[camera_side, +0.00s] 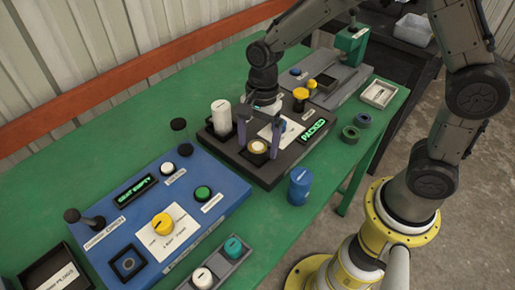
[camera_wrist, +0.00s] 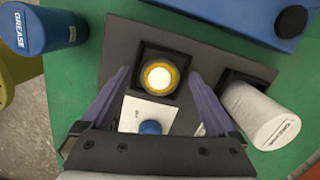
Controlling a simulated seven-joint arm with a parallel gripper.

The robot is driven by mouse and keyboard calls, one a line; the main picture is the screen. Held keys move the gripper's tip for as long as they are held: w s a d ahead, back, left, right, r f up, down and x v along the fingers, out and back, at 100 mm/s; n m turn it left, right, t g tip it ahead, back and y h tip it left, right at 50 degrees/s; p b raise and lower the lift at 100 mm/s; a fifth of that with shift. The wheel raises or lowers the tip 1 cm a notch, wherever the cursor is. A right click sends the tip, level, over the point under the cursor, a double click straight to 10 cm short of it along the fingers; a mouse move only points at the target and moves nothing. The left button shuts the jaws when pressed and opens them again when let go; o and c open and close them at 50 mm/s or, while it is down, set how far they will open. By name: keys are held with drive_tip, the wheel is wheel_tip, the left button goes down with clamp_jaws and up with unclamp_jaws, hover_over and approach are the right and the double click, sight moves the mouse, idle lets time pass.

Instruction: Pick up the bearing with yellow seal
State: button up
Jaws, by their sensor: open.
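The bearing with the yellow seal (camera_side: 258,147) sits in a square dark socket on the dark panel (camera_side: 262,176). In the wrist view the bearing (camera_wrist: 159,77) shows a yellow ring around a pale centre. My gripper (camera_side: 262,137) is over the dark panel, its two purple fingers apart. In the wrist view my gripper (camera_wrist: 159,80) is open and empty, with one finger to each side of the bearing's socket. I cannot tell exactly how high the fingertips are above the panel.
A white cylinder (camera_side: 221,118) stands close to the left finger; it leans outward in the wrist view (camera_wrist: 262,117). A blue grease can (camera_side: 299,186) stands in front of the panel. A yellow-topped knob (camera_side: 300,94) is behind. A blue control panel (camera_side: 130,205) lies left.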

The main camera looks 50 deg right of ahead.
clamp_jaws()
idle(0.5)
drive_tip(key=shift+r, duration=0.1)
